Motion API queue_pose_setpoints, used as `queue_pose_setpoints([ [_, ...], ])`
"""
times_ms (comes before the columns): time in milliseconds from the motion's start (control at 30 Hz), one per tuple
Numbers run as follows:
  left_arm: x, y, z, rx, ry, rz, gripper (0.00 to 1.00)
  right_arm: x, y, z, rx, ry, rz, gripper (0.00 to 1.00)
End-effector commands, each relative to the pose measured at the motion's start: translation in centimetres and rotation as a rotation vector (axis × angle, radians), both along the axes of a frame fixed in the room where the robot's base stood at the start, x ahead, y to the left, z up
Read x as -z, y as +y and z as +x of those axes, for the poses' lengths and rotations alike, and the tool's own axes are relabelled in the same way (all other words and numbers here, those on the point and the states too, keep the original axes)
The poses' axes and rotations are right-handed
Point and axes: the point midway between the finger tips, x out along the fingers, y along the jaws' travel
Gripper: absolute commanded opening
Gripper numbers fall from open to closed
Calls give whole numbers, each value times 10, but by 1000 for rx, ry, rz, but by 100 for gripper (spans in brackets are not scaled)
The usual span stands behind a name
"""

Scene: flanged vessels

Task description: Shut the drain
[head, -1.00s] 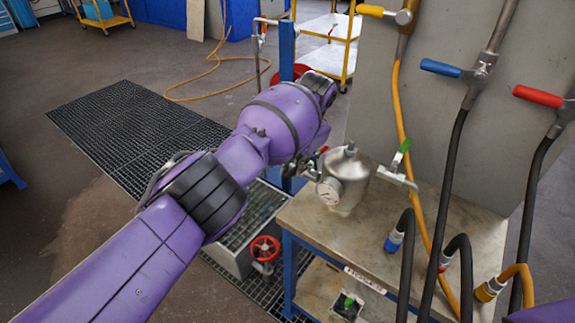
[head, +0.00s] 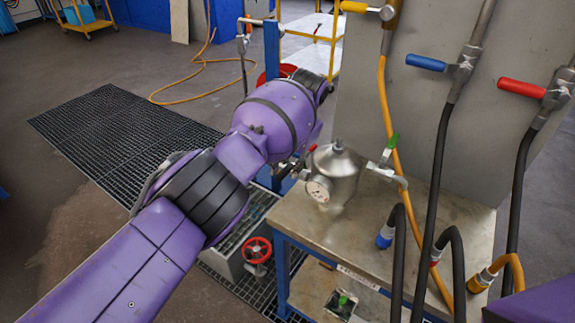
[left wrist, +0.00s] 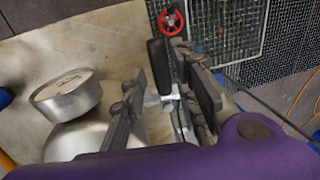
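A metal vessel (head: 335,178) with a round flanged face stands on the bench. A small valve fitting with a red-tipped handle (head: 312,148) is at its left side, and a green-handled valve (head: 388,150) is at its right. I cannot tell for certain which valve is the drain. My left gripper (head: 288,170) is beside the vessel's left side, mostly hidden by my wrist in the head view. In the left wrist view the gripper (left wrist: 168,95) has its fingers apart, with a pale metal fitting (left wrist: 178,94) between or below them; contact is unclear. My right gripper is out of view.
A red handwheel (head: 257,250) is low beside the bench (head: 430,230), over a floor grating (head: 110,135). Blue (head: 426,62) and red (head: 521,88) handles, with hanging hoses, stand before the grey panel (head: 480,40) at the right.

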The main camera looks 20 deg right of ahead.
Motion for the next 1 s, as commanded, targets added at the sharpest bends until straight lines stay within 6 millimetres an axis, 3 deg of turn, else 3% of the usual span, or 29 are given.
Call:
queue_pose_setpoints([
  [300, 0, 0, 0, 1, -1, 1, 35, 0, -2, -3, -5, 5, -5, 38],
  [433, -10, -1, -1, 2, -2, 1, 35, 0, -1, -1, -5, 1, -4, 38],
  [800, -84, -11, -12, 3, -3, -1, 35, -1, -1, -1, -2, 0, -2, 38],
  [1000, -110, -14, -17, 2, -2, -1, 35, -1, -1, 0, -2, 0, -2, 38],
])
